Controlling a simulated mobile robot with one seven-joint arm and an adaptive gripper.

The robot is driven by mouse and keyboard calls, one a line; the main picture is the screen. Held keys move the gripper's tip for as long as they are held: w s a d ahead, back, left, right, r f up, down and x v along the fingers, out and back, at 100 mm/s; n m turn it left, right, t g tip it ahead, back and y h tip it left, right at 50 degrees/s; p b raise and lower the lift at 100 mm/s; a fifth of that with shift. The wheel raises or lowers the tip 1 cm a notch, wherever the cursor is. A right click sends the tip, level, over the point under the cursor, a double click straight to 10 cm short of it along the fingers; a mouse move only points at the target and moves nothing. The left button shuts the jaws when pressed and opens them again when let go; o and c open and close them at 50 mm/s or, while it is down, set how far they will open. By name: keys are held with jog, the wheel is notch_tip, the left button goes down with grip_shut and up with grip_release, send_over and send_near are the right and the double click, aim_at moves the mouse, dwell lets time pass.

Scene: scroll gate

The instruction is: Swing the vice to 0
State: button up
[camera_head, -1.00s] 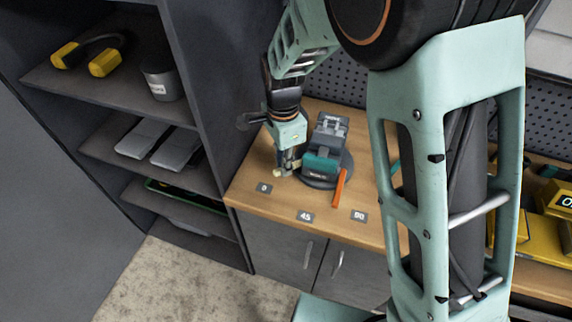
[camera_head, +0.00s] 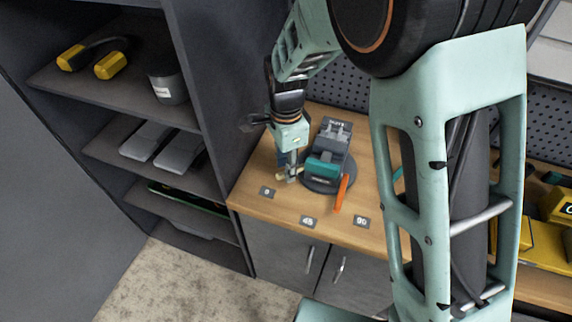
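The vice (camera_head: 329,153) stands on a round dark base on the wooden worktop (camera_head: 258,205). It has a grey body, a teal front jaw and an orange pointer (camera_head: 342,194) at the front. The pointer lies between the 45 label (camera_head: 309,221) and the 90 label (camera_head: 361,222), closer to 90. The 0 label (camera_head: 267,192) lies to the left. My gripper (camera_head: 292,176) points down at the left side of the vice, close to the teal jaw and a pale handle end. I cannot tell whether it touches or how far its fingers are apart.
A dark shelf unit (camera_head: 95,90) stands left of the worktop, holding yellow-ended headphones (camera_head: 93,58), a grey cup (camera_head: 167,85) and flat grey items. A pegboard is behind. Yellow equipment (camera_head: 545,235) stands at the right. My arm hides part of the worktop.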

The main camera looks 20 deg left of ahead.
notch_tip(320, 180, up, 12)
dwell(0.6)
